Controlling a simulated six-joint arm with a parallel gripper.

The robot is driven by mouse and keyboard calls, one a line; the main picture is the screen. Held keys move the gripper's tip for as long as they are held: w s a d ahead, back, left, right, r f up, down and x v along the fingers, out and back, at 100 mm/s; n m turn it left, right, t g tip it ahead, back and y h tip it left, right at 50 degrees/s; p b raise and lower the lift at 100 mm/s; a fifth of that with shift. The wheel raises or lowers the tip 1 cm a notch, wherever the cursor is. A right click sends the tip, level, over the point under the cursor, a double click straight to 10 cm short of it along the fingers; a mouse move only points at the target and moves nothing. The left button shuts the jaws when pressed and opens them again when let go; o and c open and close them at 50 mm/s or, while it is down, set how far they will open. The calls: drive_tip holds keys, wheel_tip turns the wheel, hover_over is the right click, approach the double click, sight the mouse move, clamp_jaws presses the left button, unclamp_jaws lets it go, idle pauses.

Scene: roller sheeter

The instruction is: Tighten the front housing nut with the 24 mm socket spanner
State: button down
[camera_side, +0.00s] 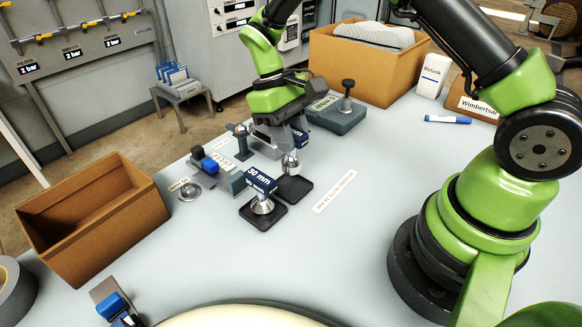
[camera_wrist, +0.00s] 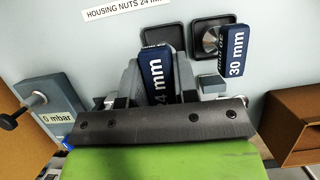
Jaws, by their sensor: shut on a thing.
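My gripper (camera_side: 284,136) is shut on the blue handle of the 24 mm socket spanner (camera_wrist: 157,78); its label is partly covered by a finger in the wrist view. In the side view, the spanner's silver socket (camera_side: 290,162) points down over a black square stand (camera_side: 302,190). I cannot tell whether it touches the stand. The 30 mm spanner (camera_side: 261,182) stands on its own black stand (camera_side: 250,216) in front, and right of my gripper in the wrist view (camera_wrist: 236,52). A label reading housing nuts 24 mm (camera_wrist: 122,10) lies on the table. I cannot make out the front housing nut.
Cardboard boxes stand at left (camera_side: 95,220) and back (camera_side: 365,65).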

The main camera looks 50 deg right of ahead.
drive_tip(key=c, duration=1.6)
unclamp_jaws()
clamp_jaws()
drive_tip(key=shift+w+m, duration=0.3)
drive_tip(key=shift+m, duration=0.1)
drive_tip(key=w+d+r+m+t+y, duration=0.1)
drive_tip(key=w+r+m+t, duration=0.45)
drive_tip(key=m, duration=0.95)
drive_tip(key=w+r+m+t+y, duration=0.1)
drive_tip(key=w+r+m+t, duration=0.2)
drive_tip(key=w+m, duration=0.85)
drive_tip(key=shift+s+d+f+m, duration=0.1)
drive_tip(key=shift+s+f+m, duration=0.3)
drive_tip(key=shift+f, duration=0.25)
drive_tip(key=shift+s+a+f+m, duration=0.1)
drive_tip(key=shift+s+f+m, duration=0.25)
drive_tip(key=shift+f+m, duration=0.25)
drive_tip(key=shift+s+d+f+m, duration=0.1)
drive_tip(key=shift+s+f+m, duration=0.25)
drive_tip(key=shift+f, duration=0.4)
drive_tip(key=shift+f, duration=1.4)
